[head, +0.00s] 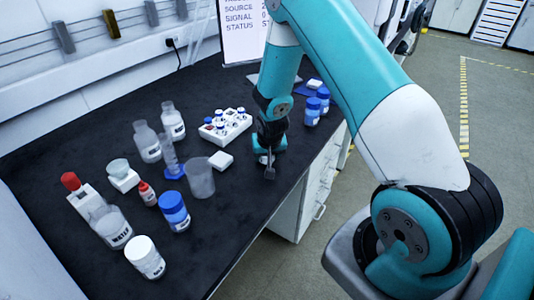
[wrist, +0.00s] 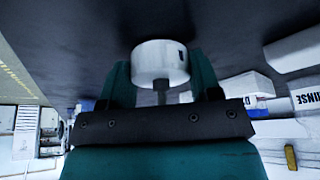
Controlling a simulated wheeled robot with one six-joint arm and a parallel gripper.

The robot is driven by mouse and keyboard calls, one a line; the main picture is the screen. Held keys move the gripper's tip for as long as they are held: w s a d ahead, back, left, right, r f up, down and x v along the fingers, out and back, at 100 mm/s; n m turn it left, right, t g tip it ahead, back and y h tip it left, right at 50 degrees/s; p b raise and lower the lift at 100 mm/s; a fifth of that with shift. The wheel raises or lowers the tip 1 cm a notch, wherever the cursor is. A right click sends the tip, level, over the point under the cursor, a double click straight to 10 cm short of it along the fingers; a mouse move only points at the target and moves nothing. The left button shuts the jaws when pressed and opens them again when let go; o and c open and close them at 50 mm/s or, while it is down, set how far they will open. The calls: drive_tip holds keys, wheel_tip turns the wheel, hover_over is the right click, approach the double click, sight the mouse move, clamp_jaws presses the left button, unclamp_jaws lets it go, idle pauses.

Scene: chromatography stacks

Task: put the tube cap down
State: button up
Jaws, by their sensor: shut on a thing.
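The tube cap (wrist: 160,62) is a short white cylinder with a small dark mark on its side. In the wrist view it sits between the two teal fingers of my gripper (wrist: 160,70), which is shut on it. A thin grey stem shows below the cap in that view. In the head view my gripper (head: 268,168) is low over the black bench, near its right edge. The cap cannot be made out there. Whether it touches the bench is unclear.
A clear beaker (head: 200,178) and several bottles are further left. The black bench (head: 245,215) is clear towards the front.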

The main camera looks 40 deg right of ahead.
drive_tip(key=shift+f, duration=0.1)
drive_tip(key=shift+s+a+f+b, duration=0.1)
drive_tip(key=shift+s+f+b, duration=0.15)
drive_tip(key=shift+f+b, duration=0.35)
drive_tip(key=o, duration=0.8)
drive_tip(key=shift+r, duration=0.2)
drive_tip(key=shift+o, duration=0.7)
drive_tip(key=w+v, duration=0.1)
drive_tip(key=v, duration=1.1)
drive_tip(key=shift+s+r, duration=0.15)
drive_tip(key=shift+r, duration=0.3)
drive_tip(key=s+a+r+n+y, duration=0.2)
drive_tip(key=s+a+r+n, duration=0.1)
drive_tip(key=a+r, duration=0.45)
drive_tip(key=s+a+r+n+g+y, duration=0.2)
drive_tip(key=s+a+r+n, duration=0.2)
drive_tip(key=s+a, duration=0.3)
drive_tip(key=s+a+r+n+g+y, duration=0.2)
drive_tip(key=s+a+r+n, duration=0.3)
drive_tip(key=s, duration=0.8)
drive_tip(key=shift+s+a+r+p, duration=0.35)
drive_tip(key=shift+a+r, duration=0.45)
drive_tip(key=shift+a, duration=0.35)
